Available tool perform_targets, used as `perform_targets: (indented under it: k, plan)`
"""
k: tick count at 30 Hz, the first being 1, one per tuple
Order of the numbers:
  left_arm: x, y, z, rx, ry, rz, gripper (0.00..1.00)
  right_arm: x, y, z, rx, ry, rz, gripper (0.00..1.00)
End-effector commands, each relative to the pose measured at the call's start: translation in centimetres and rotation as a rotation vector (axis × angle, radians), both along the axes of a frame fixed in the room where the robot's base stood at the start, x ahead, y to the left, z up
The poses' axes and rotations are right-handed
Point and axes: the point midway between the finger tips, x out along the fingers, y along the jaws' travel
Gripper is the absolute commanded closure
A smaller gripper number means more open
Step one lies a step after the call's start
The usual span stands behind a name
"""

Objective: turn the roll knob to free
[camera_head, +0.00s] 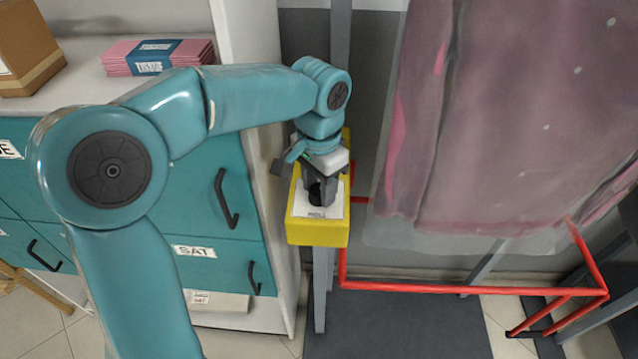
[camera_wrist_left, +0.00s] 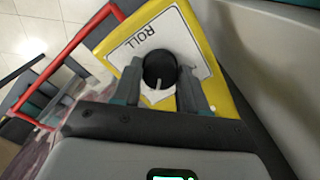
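A yellow control box (camera_head: 318,232) with a white label plate stands on a grey post in the head view. The box (camera_wrist_left: 215,55) also shows in the left wrist view, its plate marked ROLL. A round black roll knob (camera_wrist_left: 158,69) with a white pointer line sits on the plate. My left gripper (camera_head: 320,190) is above the box, pointing down at the knob. In the left wrist view its two fingers (camera_wrist_left: 161,80) stand apart, one on each side of the knob; I cannot tell whether they touch it. The gripper partly hides the knob in the head view. My right gripper is out of view.
A garment in clear plastic (camera_head: 500,120) hangs right of the box above a red rail (camera_head: 450,290). Teal drawers (camera_head: 225,265) and a white cabinet side (camera_head: 265,130) stand close on the left. Folded pink cloth (camera_head: 120,58) and a cardboard box (camera_head: 25,50) lie on top.

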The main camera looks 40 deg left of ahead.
Motion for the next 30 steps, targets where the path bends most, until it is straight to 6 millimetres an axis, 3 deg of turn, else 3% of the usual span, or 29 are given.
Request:
perform_targets:
  k: [11,30]
  plan:
    - [-0.06,0.06,0.09,0.002,0.003,0.1,0.88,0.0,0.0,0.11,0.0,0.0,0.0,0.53]
    - [-0.02,0.07,0.12,0.002,0.001,0.674,0.88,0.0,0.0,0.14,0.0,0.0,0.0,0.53]
